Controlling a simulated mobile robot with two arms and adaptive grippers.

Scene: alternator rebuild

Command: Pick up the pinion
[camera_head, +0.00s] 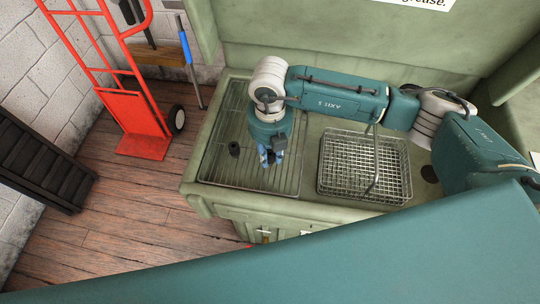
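A small dark cylindrical part, which looks like the pinion (234,148), stands on the wire rack (215,165) at the left of the green wash station. My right gripper (271,160) points down over the same rack, a short way right of the dark part and apart from it. Its blue fingers are small and partly hidden by the wrist, so I cannot tell whether they are open or shut. I see nothing clearly held in them. My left gripper is not in view.
A wire basket (335,184) with a raised handle stands right of the rack, under my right arm. The green station's back wall (330,45) rises behind. A red hand truck (128,105) stands on the wooden floor at left. Bare floor (130,215) lies in front of it.

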